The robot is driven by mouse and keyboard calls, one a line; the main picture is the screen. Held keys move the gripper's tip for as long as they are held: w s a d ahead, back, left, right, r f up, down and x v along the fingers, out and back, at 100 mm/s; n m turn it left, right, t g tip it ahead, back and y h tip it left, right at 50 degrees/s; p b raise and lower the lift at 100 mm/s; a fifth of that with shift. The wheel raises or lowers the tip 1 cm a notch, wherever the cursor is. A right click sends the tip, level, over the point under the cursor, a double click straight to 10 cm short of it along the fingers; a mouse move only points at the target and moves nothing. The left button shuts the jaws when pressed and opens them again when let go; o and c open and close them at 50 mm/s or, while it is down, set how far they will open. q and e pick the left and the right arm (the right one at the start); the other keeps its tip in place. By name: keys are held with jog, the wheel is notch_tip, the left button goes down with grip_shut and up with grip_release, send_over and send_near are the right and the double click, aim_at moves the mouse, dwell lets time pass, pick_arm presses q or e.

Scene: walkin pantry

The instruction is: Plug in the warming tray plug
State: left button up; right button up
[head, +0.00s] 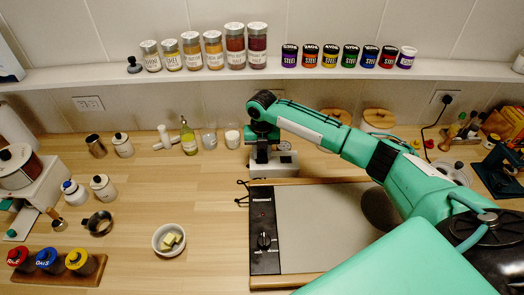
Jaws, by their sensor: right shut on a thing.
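The warming tray (265,215) lies on the wooden counter, with a black control panel and knob along its left side and a grey top. A short black cord (242,183) shows at its left rear corner. My right gripper (263,151) points down just behind the tray, over a small pale box (275,168). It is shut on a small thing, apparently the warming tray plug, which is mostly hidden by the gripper. I cannot tell whether the plug touches the box. My left gripper is not in view.
A wall outlet (88,103) at the left looks empty; another (447,97) at the right has a black plug and cord. Bottles and cups stand left of my gripper, and jars line the shelf (200,76). Bare counter lies around the small bowl (168,247).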

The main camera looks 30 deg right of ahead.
aim_at(262, 155)
jog(key=o, duration=1)
jog(key=shift+f, duration=0.1)
notch_tip(262, 155, up, 12)
jog(key=b, duration=0.3)
